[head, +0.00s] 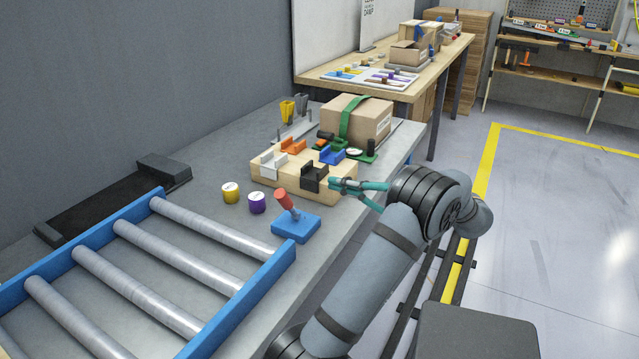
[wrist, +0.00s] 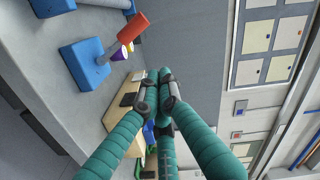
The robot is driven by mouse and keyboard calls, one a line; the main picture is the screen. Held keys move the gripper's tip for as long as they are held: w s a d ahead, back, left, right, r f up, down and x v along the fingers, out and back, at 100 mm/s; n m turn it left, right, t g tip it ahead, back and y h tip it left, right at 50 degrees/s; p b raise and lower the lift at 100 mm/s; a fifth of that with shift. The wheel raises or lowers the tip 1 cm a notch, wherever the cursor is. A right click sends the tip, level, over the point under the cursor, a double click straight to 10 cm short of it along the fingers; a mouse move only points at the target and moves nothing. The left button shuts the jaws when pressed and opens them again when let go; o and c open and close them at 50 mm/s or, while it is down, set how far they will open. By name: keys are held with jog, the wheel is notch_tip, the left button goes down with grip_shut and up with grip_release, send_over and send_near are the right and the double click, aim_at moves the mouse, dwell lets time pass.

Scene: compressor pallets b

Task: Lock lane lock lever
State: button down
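The lane lock lever has a red handle (head: 282,199) on a blue base (head: 296,226). It stands on the grey table beside the roller lane's blue end rail, with the handle tilted to the left in the head view. In the wrist view its red handle (wrist: 132,28) and blue base (wrist: 83,65) are at the upper left. My gripper (head: 332,183) is to the right of and beyond the lever, apart from it, near a black holder. In the wrist view my gripper (wrist: 159,73) has its teal fingertips together, with nothing seen between them.
The roller lane (head: 160,262) fills the lower left. A wooden block (head: 265,181) with coloured holders, including the black one (head: 314,178), is close to my fingertips. Yellow (head: 230,193) and purple (head: 257,204) cylinders stand left of the lever. A cardboard box (head: 372,118) is behind.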

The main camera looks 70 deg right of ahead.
jog(key=shift+s+a, duration=0.2)
jog(key=shift+s, duration=1.2)
jog(key=shift+w, duration=0.1)
